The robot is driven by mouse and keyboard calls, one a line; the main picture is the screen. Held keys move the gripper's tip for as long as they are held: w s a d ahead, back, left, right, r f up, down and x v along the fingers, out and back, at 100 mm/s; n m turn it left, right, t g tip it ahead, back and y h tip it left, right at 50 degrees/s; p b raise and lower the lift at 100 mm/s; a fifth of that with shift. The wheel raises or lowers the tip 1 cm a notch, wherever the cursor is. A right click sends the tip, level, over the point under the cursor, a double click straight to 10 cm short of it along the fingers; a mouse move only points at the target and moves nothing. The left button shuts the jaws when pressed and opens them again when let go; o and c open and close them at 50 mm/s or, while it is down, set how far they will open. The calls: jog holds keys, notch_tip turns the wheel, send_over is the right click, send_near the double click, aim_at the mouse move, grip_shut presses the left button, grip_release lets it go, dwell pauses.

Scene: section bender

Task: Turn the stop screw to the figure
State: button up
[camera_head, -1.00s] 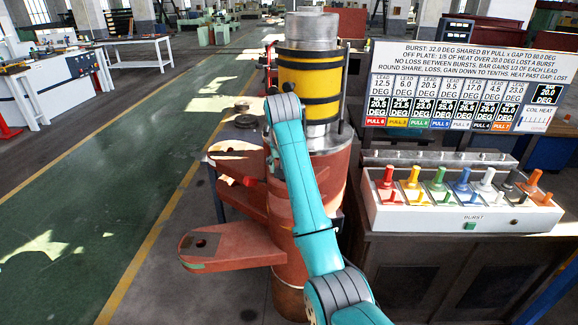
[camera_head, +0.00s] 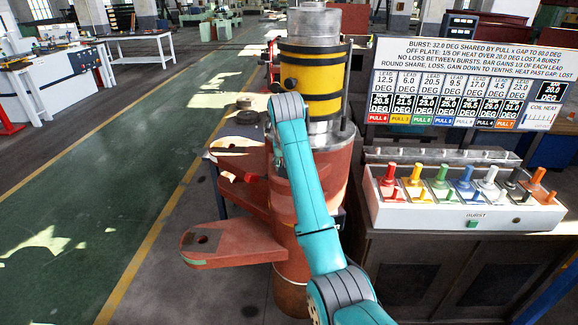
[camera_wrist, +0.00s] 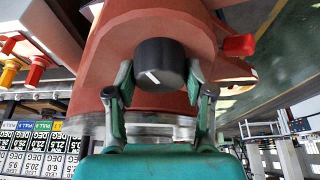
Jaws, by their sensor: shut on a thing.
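The stop screw appears to be the black round knob (camera_wrist: 158,62) with a white pointer line, on the red machine body in the wrist view. The line slants, and I see no scale or figure beside the knob. My gripper (camera_wrist: 160,78) has one finger on each side of the knob and is shut on it. In the head view my teal arm reaches to the red column (camera_head: 300,215), and the knob and fingers are hidden there.
A red arm plate (camera_head: 225,243) juts left from the column. A red handle (camera_wrist: 238,45) is near the knob. At right stand a box with several coloured levers (camera_head: 460,215), a green BURST button (camera_head: 472,223) and a sign board of degree figures (camera_head: 465,50). Green floor is clear at left.

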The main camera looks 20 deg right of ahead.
jog(key=n+y, duration=0.2)
jog(key=n, duration=0.5)
jog(key=n+y, duration=0.1)
jog(key=n, duration=0.1)
jog(key=shift+n+y, duration=0.3)
jog(key=shift+n, duration=0.1)
jog(key=n+g, duration=0.1)
jog(key=n, duration=0.1)
jog(key=n+y, duration=0.1)
jog(key=n, duration=0.2)
jog(key=shift+g, duration=0.4)
jog(key=shift+n+g+y, duration=0.6)
jog(key=shift+n+g, duration=0.2)
jog(key=shift+n, duration=1.5)
jog(key=shift+f, duration=0.1)
jog(key=o, duration=1.2)
jog(key=shift+c, duration=0.2)
